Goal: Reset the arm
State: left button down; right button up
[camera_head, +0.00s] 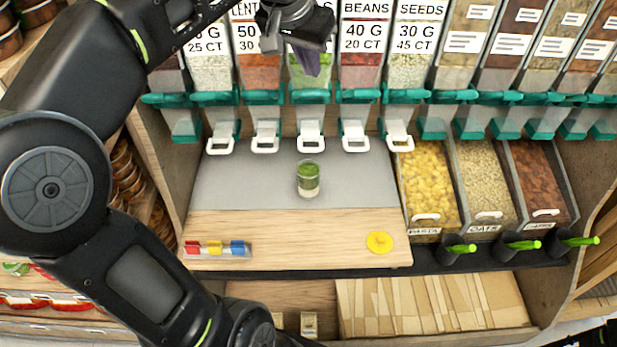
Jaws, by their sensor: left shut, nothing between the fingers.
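My left gripper (308,62) is at the top centre, in front of the labelled dispensers. It is shut and its dark fingers point downward, with nothing seen held. My left arm bends through a large elbow at the left edge and reaches across the top left. My right gripper is not in view. A small clear jar (308,180) with green contents on top and a pale layer below stands upright on the grey mat (240,185), below and apart from my left gripper.
Dispensers with teal fittings and white handles (311,136) hang behind the counter. A yellow disc (380,242) and a clip holder (217,248) lie on the wooden counter (310,225). Bins of pasta (427,180), oats (485,175) and brown pieces (542,175) stand right. The counter's middle is mostly clear.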

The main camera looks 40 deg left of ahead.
pick_arm(q)
jog(key=shift+s+d+r, duration=0.4)
jog(key=shift+s+r, duration=0.1)
jog(key=shift+r, duration=0.25)
